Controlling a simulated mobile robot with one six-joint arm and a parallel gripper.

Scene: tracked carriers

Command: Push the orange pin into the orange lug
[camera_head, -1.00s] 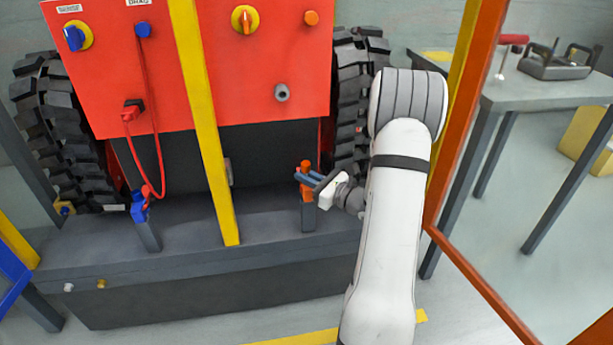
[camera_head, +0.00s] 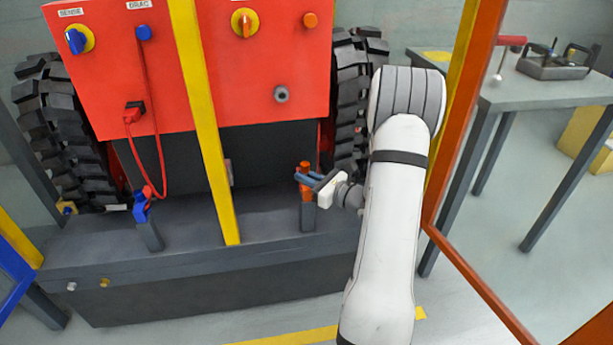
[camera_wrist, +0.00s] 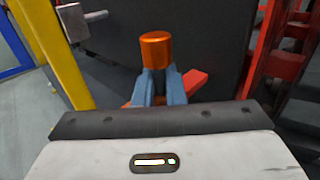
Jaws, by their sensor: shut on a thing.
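The orange pin (camera_head: 304,165) stands upright at the right post in the head view. In the wrist view, its round orange top (camera_wrist: 156,48) sticks up above my fingers. My gripper (camera_head: 306,178), with blue fingers, is shut on the pin, and the fingers (camera_wrist: 159,88) flank it below its top. The orange lug (camera_head: 307,194) is on the grey post, just below my fingers in the head view. My fingers hide where pin and lug meet, so I cannot tell how deep the pin sits.
A yellow upright bar (camera_head: 207,120) stands left of my gripper, before the red panel (camera_head: 250,70). A blue lug (camera_head: 141,207) with a red cable is at left. A grey table (camera_head: 545,92) stands right, beyond an orange frame.

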